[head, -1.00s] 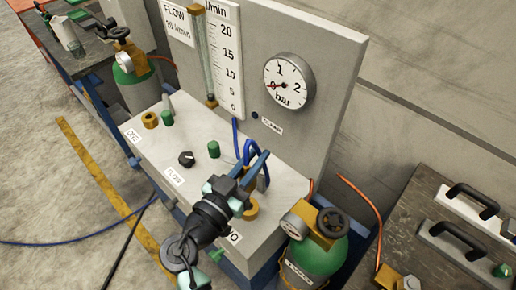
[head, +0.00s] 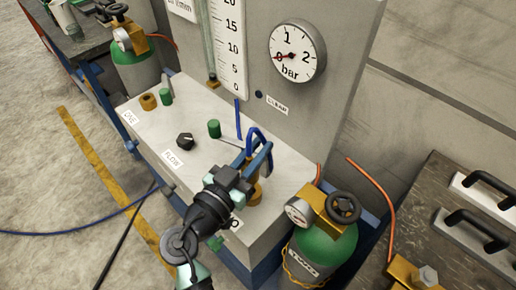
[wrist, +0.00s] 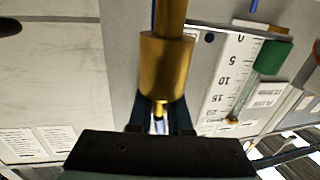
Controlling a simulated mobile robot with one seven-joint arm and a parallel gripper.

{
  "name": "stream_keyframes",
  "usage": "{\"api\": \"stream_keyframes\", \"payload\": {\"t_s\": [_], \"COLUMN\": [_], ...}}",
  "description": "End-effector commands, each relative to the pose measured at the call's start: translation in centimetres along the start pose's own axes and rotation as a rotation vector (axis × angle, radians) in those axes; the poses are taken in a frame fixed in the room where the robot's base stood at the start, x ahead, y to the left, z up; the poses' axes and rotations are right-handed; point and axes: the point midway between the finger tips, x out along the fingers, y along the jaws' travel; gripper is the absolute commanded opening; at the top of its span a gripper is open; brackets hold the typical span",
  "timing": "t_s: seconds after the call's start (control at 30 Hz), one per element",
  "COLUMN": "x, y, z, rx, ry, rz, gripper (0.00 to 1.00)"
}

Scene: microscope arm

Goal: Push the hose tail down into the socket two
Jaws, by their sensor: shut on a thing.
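In the head view my gripper (head: 260,158) is at the right end of the grey bench block, with its fingers shut on the blue hose (head: 250,136). The hose bends in a loop beside the fingers. The brass socket two (head: 254,194) stands just below the fingers, partly hidden by my wrist. In the wrist view, which is upside down, the brass socket (wrist: 167,66) has a wide collar facing my gripper (wrist: 159,122). A pale and blue bit of the hose tail (wrist: 159,125) shows between the fingers, close to the collar. How deep it sits cannot be told.
Socket one (head: 148,102), green caps (head: 214,129) and a black knob (head: 184,141) stand on the block to the left. The gauge panel (head: 345,70) rises behind. A green cylinder with a brass valve (head: 325,245) stands close at the right.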

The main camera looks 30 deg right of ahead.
Motion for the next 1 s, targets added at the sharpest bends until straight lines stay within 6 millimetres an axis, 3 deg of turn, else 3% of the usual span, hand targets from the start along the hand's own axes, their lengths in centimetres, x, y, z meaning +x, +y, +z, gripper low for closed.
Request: {"api": "stream_keyframes", "payload": {"t_s": [0.2, 1.0], "x": [0.02, 0.01], "y": [-0.01, -0.01], "z": [1.47, 1.57], "rx": [0.001, 0.002], "ry": [0.002, 0.002], "rz": [0.000, 0.000], "gripper": [0.00, 0.00]}}
